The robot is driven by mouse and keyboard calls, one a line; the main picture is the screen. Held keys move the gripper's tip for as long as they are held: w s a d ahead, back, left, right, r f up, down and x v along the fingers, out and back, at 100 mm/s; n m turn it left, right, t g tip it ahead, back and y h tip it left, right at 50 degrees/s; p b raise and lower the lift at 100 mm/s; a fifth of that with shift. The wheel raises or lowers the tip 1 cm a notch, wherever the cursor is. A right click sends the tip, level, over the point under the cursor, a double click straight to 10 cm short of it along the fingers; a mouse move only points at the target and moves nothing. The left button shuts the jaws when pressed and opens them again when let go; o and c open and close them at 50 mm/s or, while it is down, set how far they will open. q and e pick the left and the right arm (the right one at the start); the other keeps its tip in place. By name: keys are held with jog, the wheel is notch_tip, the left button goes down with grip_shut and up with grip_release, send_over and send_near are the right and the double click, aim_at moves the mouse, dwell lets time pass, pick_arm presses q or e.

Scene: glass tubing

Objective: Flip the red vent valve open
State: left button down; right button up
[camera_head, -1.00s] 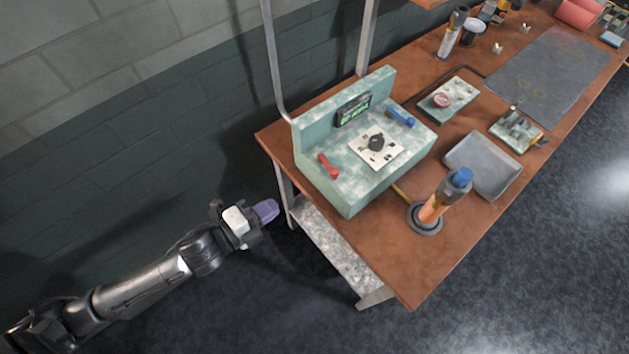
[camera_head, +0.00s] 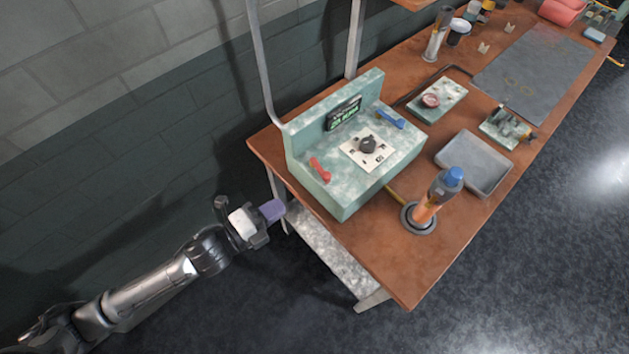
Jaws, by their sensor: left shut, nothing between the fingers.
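The red vent valve (camera_head: 320,170) is a small red lever on the left part of the top of a pale green box (camera_head: 350,203). The box stands on the near left end of the brown bench. My left gripper (camera_head: 274,210) has purple fingers and is shut and empty. It is off the bench's left end, below and left of the red valve, and apart from it. My right gripper is out of view.
The box also carries a blue lever (camera_head: 391,118), a black knob (camera_head: 367,144) and a small green display (camera_head: 343,114). An orange torch with a blue top (camera_head: 453,177) stands right of it. A grey tray (camera_head: 473,162) lies behind the torch. A metal post (camera_head: 262,70) rises at the bench's back edge.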

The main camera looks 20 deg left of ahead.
aim_at(323, 178)
pick_arm(q)
jog(key=x, duration=1.1)
jog(key=shift+w+d, duration=0.1)
jog(key=shift+w, duration=0.05)
